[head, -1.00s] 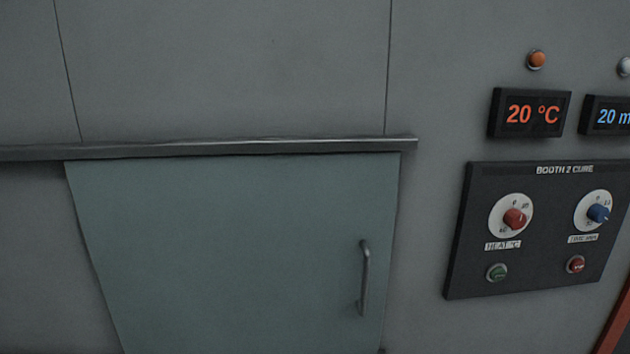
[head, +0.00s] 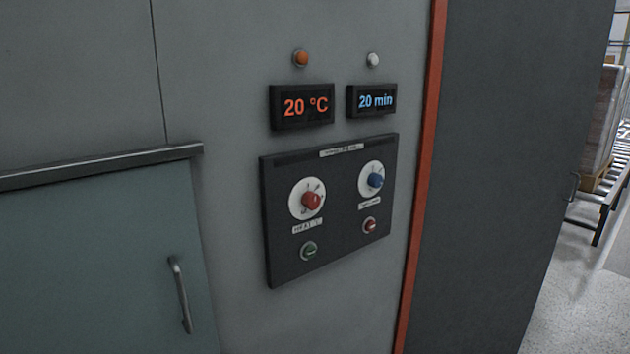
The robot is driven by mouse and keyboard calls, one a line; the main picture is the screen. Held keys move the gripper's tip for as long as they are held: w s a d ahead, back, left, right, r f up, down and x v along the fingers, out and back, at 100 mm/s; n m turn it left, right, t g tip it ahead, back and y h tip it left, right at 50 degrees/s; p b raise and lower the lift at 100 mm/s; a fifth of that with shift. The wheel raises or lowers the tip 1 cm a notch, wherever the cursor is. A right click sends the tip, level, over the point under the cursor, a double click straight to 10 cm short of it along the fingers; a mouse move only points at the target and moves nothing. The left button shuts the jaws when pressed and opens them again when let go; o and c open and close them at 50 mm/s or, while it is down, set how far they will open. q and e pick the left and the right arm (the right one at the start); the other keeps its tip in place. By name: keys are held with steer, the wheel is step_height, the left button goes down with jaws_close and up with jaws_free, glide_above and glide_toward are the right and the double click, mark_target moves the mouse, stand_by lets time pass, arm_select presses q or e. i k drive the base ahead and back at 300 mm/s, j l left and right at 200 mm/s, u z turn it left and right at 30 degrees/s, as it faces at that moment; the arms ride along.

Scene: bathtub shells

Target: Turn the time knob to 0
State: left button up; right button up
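The time knob (head: 376,180) is blue on a white dial, at the upper right of the black control panel (head: 282,258). The time display (head: 376,100) above it reads 20 min. The heat knob (head: 311,200) is red on a white dial, to the left of the time knob. The heat display (head: 303,107) reads 20 °C. Small dial markings are too blurred to read. Neither of my grippers shows in the head view.
A green button (head: 309,250) and a red button (head: 369,225) sit below the knobs. An orange lamp (head: 301,59) and a white lamp (head: 373,60) are above the displays. A teal door (head: 90,270) with a handle (head: 180,295) is at left. Open floor (head: 575,290) shows at right.

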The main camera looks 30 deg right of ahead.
mark_target(375, 180)
steer(key=z, duration=1.25)
